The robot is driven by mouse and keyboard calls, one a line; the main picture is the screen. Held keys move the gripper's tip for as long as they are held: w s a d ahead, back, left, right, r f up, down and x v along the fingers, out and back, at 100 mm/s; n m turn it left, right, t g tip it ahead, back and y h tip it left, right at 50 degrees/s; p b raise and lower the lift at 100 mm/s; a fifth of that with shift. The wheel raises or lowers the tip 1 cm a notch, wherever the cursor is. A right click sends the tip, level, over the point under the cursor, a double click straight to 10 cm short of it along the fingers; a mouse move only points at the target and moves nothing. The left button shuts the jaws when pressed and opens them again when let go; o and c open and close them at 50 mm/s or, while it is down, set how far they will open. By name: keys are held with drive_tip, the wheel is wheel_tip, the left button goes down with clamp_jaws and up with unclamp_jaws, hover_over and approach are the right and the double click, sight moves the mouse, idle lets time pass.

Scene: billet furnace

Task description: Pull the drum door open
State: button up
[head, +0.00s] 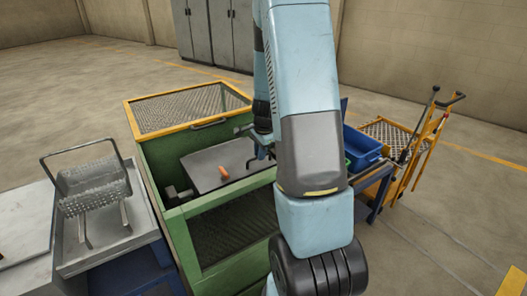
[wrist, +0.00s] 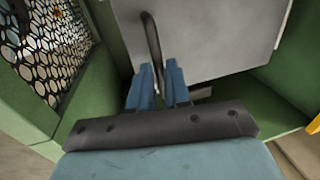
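A grey flat panel (head: 208,162), which looks like the drum door, sits tilted inside a green box-like housing (head: 160,170). A small orange piece (head: 222,172) shows against it. My gripper (head: 256,145) is at the panel's right side, partly hidden behind my arm. In the wrist view the panel (wrist: 215,35) fills the upper middle, and a dark curved handle (wrist: 151,35) stands out from it. The blue fingers of my gripper (wrist: 160,70) lie close on either side of the handle's lower end. Whether they press on it cannot be told.
A yellow-framed mesh lid (head: 190,107) tops the housing; mesh also shows close by at left in the wrist view (wrist: 45,45). A perforated metal basket (head: 92,185) stands on a bench at left. A blue bin (head: 362,145) and yellow cart (head: 418,150) stand at right.

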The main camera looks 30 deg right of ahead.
clamp_jaws()
